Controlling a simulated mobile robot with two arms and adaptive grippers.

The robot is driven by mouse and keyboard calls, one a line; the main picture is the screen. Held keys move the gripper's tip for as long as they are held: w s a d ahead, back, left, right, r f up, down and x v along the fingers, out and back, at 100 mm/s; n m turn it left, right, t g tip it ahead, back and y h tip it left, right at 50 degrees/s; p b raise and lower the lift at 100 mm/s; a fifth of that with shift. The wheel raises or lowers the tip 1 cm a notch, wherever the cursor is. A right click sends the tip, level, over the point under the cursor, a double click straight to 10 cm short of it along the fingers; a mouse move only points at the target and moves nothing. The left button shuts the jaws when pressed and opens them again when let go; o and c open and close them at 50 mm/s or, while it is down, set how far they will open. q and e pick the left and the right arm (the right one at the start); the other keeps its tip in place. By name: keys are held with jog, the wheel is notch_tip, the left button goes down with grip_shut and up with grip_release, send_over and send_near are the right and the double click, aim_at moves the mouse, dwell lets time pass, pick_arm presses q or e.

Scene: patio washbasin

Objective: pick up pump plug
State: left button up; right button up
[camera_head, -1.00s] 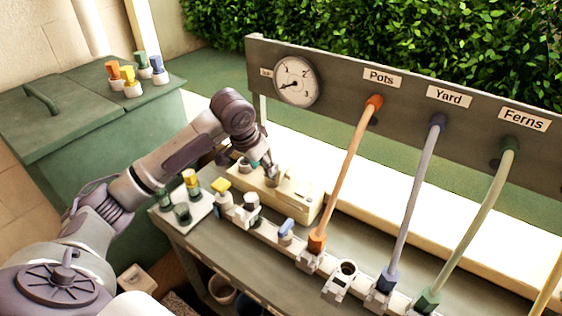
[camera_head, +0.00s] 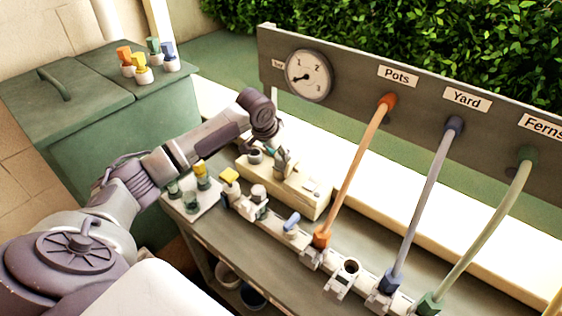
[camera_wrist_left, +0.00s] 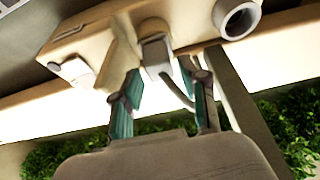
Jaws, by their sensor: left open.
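The pump plug (camera_wrist_left: 156,54) looks like a light grey block with a curved grey lead, at the cream pump box (camera_wrist_left: 103,38) in the left wrist view. My left gripper (camera_wrist_left: 165,88) is open, its teal-tipped fingers on either side of and just short of the plug. I cannot tell whether either finger touches it. In the head view my left gripper (camera_head: 277,152) is over the back left part of the pump box (camera_head: 305,193); the plug is hard to make out there. My right gripper is not in view.
A row of valves and hose fittings runs along the bench (camera_head: 375,255) in front of the box. A white tray (camera_head: 200,208) with coloured plugs stands at the left. An orange hose (camera_head: 352,170) rises right of the box to the gauge board (camera_head: 350,95).

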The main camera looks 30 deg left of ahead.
pick_arm(q)
jog(key=x, duration=0.3)
jog(key=shift+f, duration=0.2)
jog(key=shift+c, duration=0.4)
jog(key=shift+c, duration=1.2)
grip_shut()
jog(key=shift+r, duration=0.15)
